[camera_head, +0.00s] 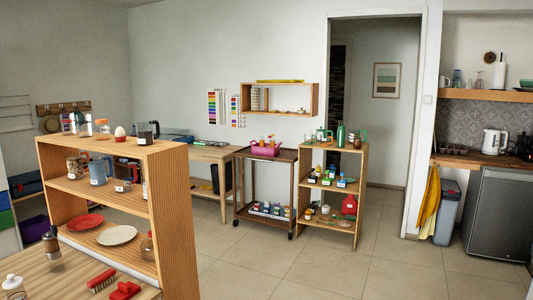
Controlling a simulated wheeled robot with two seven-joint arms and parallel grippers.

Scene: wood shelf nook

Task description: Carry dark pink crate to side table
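A small dark pink crate (262,152) stands on the top of a dark wooden trolley (285,157) by the back wall, with a few small bottles or jars showing above its rim. Left of the trolley is a light wooden table (212,153) against the wall, which may be the side table; a grey-blue item lies on its far left part. Both are across the room from me. Neither of my grippers is in view.
A wooden shelf unit (178,200) with mugs, jars and plates stands near on the left, partly hiding the light table. A second shelf (334,230) with bottles stands right of the trolley. The tiled floor (330,272) is open in the middle and right. A bin (447,212) stands by the counter.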

